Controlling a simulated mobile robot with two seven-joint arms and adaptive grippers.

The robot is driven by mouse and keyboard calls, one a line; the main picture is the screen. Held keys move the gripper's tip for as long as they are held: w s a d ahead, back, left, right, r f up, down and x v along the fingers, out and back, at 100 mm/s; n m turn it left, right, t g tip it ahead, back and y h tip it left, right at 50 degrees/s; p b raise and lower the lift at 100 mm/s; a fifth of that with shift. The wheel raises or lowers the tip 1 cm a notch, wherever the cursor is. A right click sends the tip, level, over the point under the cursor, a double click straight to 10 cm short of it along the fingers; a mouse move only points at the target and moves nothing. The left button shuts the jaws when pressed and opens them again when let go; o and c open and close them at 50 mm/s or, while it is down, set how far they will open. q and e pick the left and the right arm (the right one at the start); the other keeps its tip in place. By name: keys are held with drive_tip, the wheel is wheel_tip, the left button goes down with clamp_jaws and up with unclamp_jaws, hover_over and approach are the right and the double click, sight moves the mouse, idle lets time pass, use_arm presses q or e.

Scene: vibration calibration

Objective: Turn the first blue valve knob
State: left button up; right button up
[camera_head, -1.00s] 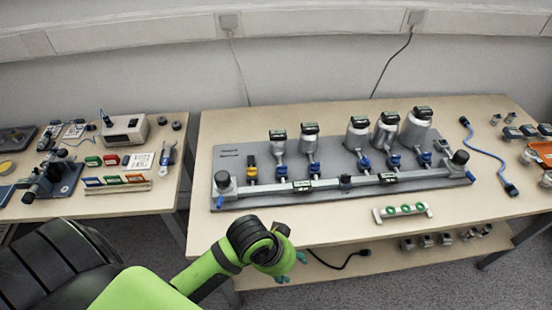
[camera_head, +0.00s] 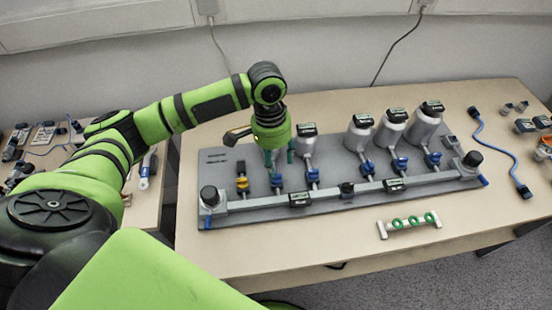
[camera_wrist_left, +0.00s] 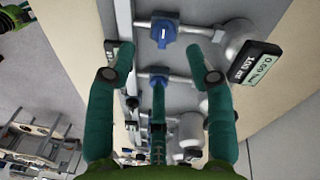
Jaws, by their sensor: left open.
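A row of blue valve knobs sits on a grey manifold board; the leftmost blue knob (camera_head: 276,181) is just right of a yellow knob (camera_head: 242,185). My left gripper (camera_head: 279,157) points down above the left part of the board, just behind and above that leftmost blue knob, hiding the canister there. Its teal fingers are spread and hold nothing. The left wrist view also shows the open fingertips (camera_wrist_left: 160,75), with one blue knob (camera_wrist_left: 165,32) in full above them and another blue knob (camera_wrist_left: 153,78) between them, partly hidden by a teal finger. My right gripper is out of view.
Several silver canisters with dark displays (camera_head: 391,130) stand behind the knobs. A pipe rail (camera_head: 345,190) runs along the board's front. A holder with green rings (camera_head: 410,222) lies in front, and a blue cable (camera_head: 492,148) lies to the right. Bare table shows at the front.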

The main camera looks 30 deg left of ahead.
sight(276, 175)
use_arm(q)
drive_tip(key=shift+w+a+r, duration=0.2)
drive_tip(key=shift+a, duration=0.2)
drive_tip(key=shift+s+d+f, duration=0.1)
drive_tip(key=shift+d+f, duration=0.05)
drive_tip(key=shift+f, duration=0.95)
drive_tip(key=shift+s+d+f, duration=0.1)
drive_tip(key=shift+f, duration=1.05)
drive_tip(key=shift+s+d+f, duration=0.1)
drive_tip(key=shift+d+f, duration=0.05)
drive_tip(key=shift+f, duration=0.95)
clamp_jaws()
